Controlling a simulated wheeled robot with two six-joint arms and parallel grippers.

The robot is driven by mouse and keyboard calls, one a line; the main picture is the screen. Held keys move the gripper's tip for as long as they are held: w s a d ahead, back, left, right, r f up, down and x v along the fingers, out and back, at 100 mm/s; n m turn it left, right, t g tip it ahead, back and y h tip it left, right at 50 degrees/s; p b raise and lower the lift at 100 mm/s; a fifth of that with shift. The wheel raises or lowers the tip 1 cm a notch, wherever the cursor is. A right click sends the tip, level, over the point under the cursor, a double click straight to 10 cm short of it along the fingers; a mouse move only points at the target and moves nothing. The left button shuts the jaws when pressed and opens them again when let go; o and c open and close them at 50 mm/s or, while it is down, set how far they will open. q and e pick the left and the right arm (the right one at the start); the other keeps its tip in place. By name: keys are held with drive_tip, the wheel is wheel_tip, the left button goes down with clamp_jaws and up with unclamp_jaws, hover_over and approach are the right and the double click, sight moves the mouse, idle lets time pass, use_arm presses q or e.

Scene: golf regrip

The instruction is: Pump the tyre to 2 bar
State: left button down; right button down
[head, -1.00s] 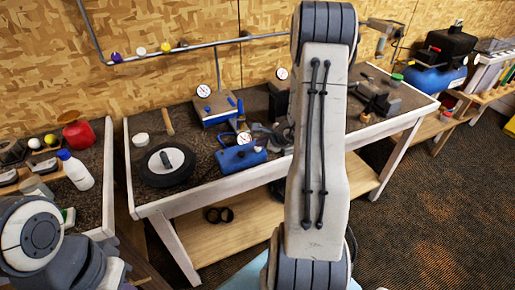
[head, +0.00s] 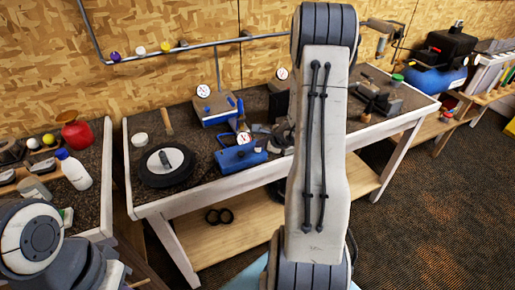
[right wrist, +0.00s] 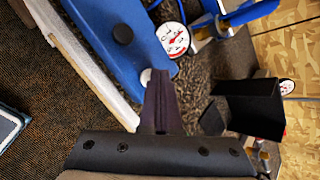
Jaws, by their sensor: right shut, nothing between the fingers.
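The tyre (head: 150,178), black with a white hub, lies flat at the left end of the middle bench. To its right is a blue device (head: 240,157) with a round white gauge (head: 244,138). In the right wrist view the blue device (right wrist: 112,45) fills the upper left, with a black knob, a pale round button and the gauge (right wrist: 173,39). My right gripper (right wrist: 161,78) is shut and empty, its tips beside the pale button; contact cannot be told. In the head view my arm mostly hides it. My left gripper is out of view.
A blue-grey box with a gauge (head: 216,107) stands behind the device. A black block (right wrist: 250,110) is close right of my fingers in the wrist view. A side bench at left holds a white bottle (head: 74,170) and red container (head: 77,134). A blue compressor (head: 436,80) stands right.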

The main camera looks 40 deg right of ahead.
sight(260, 150)
idle(0.7)
drive_tip(key=shift+r+p, duration=0.4)
drive_tip(key=shift+r, duration=0.5)
wheel_tip(260, 150, up, 5)
drive_tip(key=p, duration=0.3)
idle(0.4)
